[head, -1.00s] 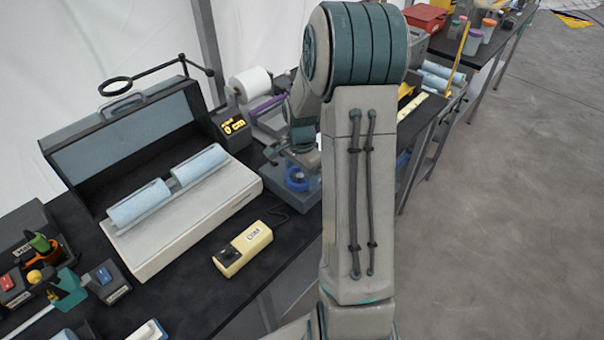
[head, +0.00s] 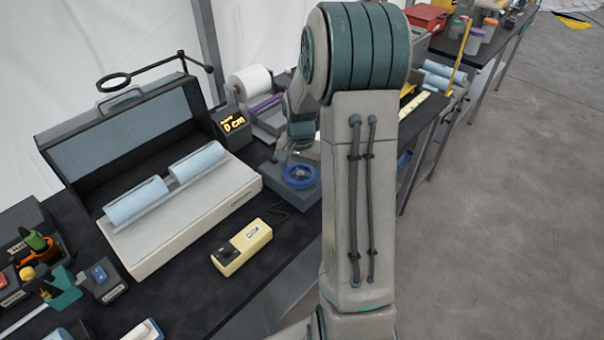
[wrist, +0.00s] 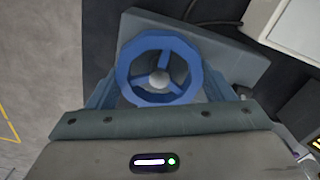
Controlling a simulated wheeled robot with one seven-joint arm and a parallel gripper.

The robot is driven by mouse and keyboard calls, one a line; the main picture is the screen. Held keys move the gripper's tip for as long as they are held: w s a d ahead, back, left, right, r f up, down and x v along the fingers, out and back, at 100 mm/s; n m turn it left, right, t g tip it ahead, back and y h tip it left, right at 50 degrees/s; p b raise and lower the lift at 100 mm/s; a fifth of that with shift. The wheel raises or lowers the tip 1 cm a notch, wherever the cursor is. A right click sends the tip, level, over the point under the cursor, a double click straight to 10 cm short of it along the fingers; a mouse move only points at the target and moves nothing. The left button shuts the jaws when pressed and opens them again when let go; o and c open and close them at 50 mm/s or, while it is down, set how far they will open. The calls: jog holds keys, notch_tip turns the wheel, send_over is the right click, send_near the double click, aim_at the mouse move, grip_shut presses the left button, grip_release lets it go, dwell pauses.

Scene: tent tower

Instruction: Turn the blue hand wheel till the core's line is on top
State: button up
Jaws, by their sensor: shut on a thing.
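The blue hand wheel (wrist: 122,70) is a ring with spokes and a pale round hub on a grey plate; it also shows in the head view (head: 299,175), partly behind my arm. My gripper (wrist: 162,78) is at the wheel, its blue fingers on either side of the rim, shut on it. Two light blue core pieces (head: 137,201) (head: 198,161) lie end to end in a cradle on the cream-coloured base. I cannot make out a line on the core in these views.
An open grey lid (head: 118,135) stands behind the core. A small yellow box (head: 241,248) with a black knob lies in front. A display (head: 233,125) stands beside the lid. A magnifier ring (head: 113,82) hangs above. Coloured tools (head: 50,270) crowd the near left.

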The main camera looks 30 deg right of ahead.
aim_at(299, 171)
jog(key=n+b, duration=0.1)
jog(key=n, duration=0.4)
jog(key=shift+w+a+n, duration=0.1)
jog(key=shift+w+n, duration=0.05)
jog(key=shift+n, duration=0.15)
jog(key=shift+a+r+n+b, duration=0.1)
jog(key=shift+n+b, duration=0.35)
jog(key=shift+n, duration=1.85)
jog(key=o, duration=1)
notch_tip(299, 171, up, 14)
jog(key=b, duration=0.1)
